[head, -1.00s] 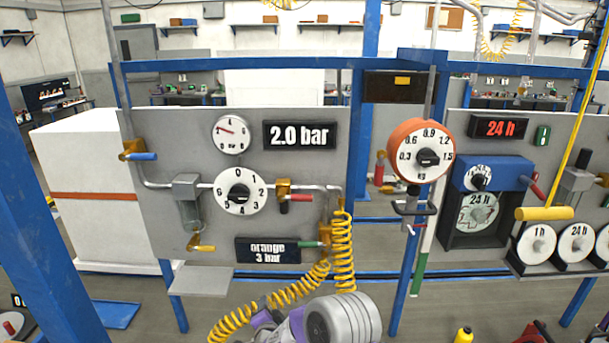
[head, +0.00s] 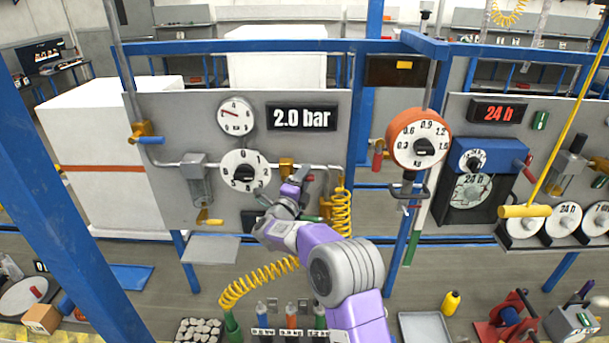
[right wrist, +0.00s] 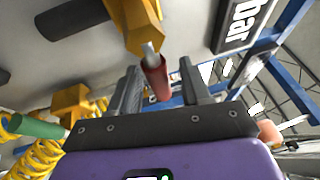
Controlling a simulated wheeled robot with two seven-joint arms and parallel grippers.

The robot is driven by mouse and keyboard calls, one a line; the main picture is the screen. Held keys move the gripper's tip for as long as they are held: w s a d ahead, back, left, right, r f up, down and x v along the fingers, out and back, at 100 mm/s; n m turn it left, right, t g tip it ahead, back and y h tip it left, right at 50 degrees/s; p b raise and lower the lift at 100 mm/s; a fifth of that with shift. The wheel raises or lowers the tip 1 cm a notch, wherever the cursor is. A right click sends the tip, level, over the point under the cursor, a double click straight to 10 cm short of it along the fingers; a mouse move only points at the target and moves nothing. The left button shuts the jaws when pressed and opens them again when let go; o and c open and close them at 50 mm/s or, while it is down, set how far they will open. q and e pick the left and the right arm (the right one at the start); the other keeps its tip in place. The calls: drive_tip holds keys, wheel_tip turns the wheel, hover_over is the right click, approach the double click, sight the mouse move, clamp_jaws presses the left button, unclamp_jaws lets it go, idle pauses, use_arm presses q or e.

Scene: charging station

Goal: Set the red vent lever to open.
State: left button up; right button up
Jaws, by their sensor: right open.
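The red vent lever (right wrist: 157,78) shows in the right wrist view, hanging from a yellow-orange valve (right wrist: 136,24) on the grey panel. In the head view the same valve (head: 287,166) sits right of the round numbered dial, and the lever is mostly hidden by my gripper. My right gripper (right wrist: 160,70) is open, with one finger on each side of the lever. Gaps show between the fingers and the lever, so it is not clamped. In the head view my right gripper (head: 299,181) is in front of the valve. My left gripper is not in view.
A green lever (right wrist: 40,127) and yellow coiled hose (right wrist: 18,155) are close on the left in the right wrist view. In the head view the hose (head: 341,212) hangs right of my gripper. The 2.0 bar display (head: 302,117) is above; a shelf (head: 211,249) juts out lower left.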

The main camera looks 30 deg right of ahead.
drive_tip(key=shift+w+d, duration=0.15)
drive_tip(key=shift+d, duration=0.05)
clamp_jaws()
idle(0.4)
